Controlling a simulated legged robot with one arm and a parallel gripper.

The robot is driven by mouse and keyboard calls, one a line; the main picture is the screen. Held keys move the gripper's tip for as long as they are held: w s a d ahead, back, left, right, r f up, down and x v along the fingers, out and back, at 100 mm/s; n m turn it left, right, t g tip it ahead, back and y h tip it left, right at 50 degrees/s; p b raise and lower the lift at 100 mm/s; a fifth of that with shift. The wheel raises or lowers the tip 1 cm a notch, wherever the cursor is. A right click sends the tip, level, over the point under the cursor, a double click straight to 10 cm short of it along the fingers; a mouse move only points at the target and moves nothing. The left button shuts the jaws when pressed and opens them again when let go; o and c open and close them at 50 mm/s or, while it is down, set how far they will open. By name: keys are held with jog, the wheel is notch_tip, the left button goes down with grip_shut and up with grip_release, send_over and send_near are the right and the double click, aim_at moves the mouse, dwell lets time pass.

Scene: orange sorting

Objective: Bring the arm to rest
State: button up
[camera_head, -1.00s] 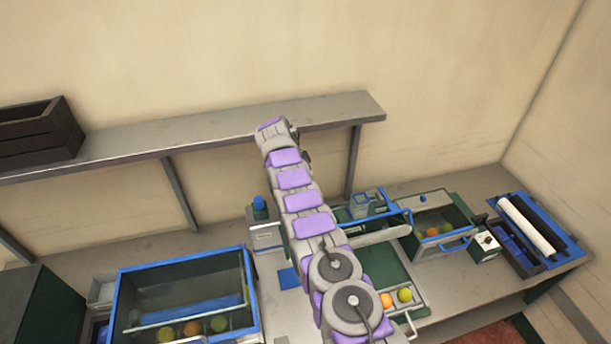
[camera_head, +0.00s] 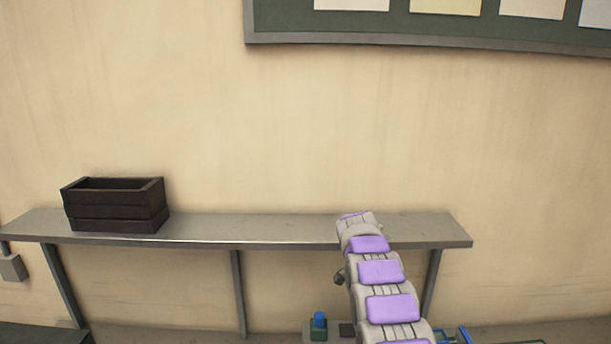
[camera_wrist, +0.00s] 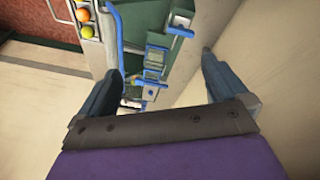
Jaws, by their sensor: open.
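My arm (camera_head: 385,290), grey with purple pads, reaches up from the bottom of the head view toward the wall shelf. Its upper end overlaps the shelf in the picture; I cannot tell how close it is. My gripper (camera_wrist: 158,85) shows in the wrist view with its two dark fingers spread wide apart and nothing between them. Green and blue bench equipment (camera_wrist: 150,65) shows beyond the fingers. The fingers are not seen in the head view.
A grey wall shelf (camera_head: 270,228) crosses the head view, with a dark crate (camera_head: 115,207) at its left. A green board (camera_head: 400,28) hangs above. In the wrist view, an orange fruit (camera_wrist: 83,15) and a yellow one (camera_wrist: 86,31) lie at top left.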

jog(key=s+a+r+n+y+b, duration=0.2)
jog(key=s+n+b, duration=0.65)
jog(key=s, duration=1.45)
jog(key=s+a+f+n+b, duration=0.1)
jog(key=s+f+b, duration=0.2)
jog(key=s, duration=0.7)
jog(key=s+a+f+n+g+y+b, duration=0.1)
jog(key=s+f+b, duration=0.3)
jog(key=s, duration=0.6)
jog(key=s+a+f+n+b, duration=0.2)
jog(key=s+f, duration=0.4)
jog(key=s, duration=0.4)
jog(key=shift+s+a+n+y+b, duration=0.25)
jog(key=shift+s+n+y+b, duration=0.15)
jog(key=shift+b, duration=0.75)
